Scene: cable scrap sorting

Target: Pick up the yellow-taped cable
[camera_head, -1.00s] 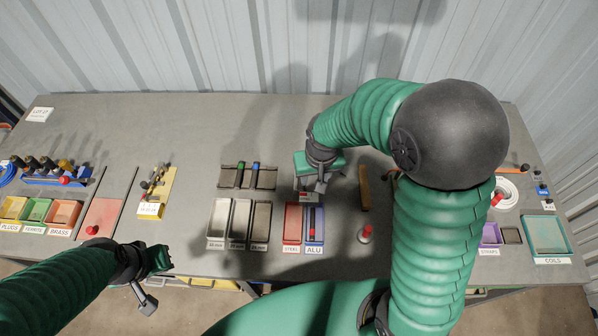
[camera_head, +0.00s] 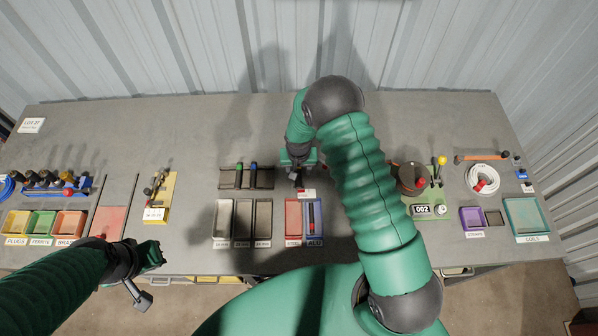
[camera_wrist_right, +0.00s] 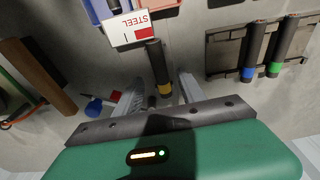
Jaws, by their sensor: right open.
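The yellow-taped cable (camera_wrist_right: 157,68), a short black piece with a yellow band at its near end, lies on the table below the STEEL label in the right wrist view. My right gripper (camera_wrist_right: 161,94) is open, with one finger on each side of the cable's banded end. No contact with the cable shows. In the head view my right gripper (camera_head: 297,180) is over the table behind the STEEL and ALU bins, and I cannot make out the cable there. My left gripper (camera_head: 150,270) is at the table's front left edge, its jaws unclear.
A rack (camera_head: 262,186) with blue- and green-banded cables stands left of my right gripper. The STEEL bin (camera_head: 292,208) and ALU bin (camera_head: 313,236) are in front. In the wrist view, a brown bar (camera_wrist_right: 38,75) and a blue-and-red item (camera_wrist_right: 95,106) lie to the left.

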